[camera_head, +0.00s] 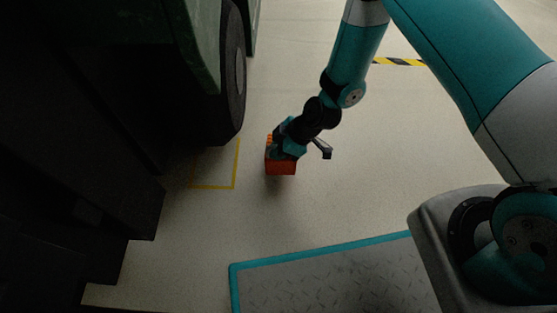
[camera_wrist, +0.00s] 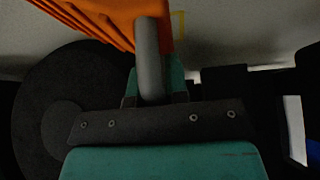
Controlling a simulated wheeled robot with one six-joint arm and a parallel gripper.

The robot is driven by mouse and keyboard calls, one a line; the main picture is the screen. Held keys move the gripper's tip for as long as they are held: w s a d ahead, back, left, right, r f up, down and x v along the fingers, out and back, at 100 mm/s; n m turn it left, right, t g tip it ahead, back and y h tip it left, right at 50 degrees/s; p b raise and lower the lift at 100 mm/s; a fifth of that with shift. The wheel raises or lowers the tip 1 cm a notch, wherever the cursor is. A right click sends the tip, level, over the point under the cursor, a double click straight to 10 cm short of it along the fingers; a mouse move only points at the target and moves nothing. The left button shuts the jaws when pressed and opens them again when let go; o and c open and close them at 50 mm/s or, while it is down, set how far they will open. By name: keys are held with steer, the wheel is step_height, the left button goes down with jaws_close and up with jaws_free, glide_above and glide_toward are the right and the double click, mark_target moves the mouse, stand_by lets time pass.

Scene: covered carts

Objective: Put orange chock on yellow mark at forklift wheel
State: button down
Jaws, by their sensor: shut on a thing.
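The orange chock (camera_head: 281,167) is in my gripper (camera_head: 287,148), to the right of the yellow mark in the head view. The chock also fills the top left of the wrist view (camera_wrist: 100,18), where my gripper (camera_wrist: 152,75) is shut on its grey handle. The yellow mark (camera_head: 235,165) is an outline on the floor beside the forklift wheel (camera_head: 233,75); part of it is hidden under the dark forklift body. A bit of yellow line shows in the wrist view (camera_wrist: 182,25). I cannot tell exactly how high the chock is above the floor.
The dark green forklift (camera_head: 190,50) stands on the left, with its black parts reaching to the lower left. A yellow and black striped strip (camera_head: 400,62) lies on the floor at the upper right. The floor between chock and mark is clear.

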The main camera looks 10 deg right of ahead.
mark_target(285, 167)
step_height(285, 167, down, 4)
steer(key=shift+f+b, duration=0.1)
steer(key=shift+b, duration=1.15)
steer(key=c, duration=1.1)
jaws_free()
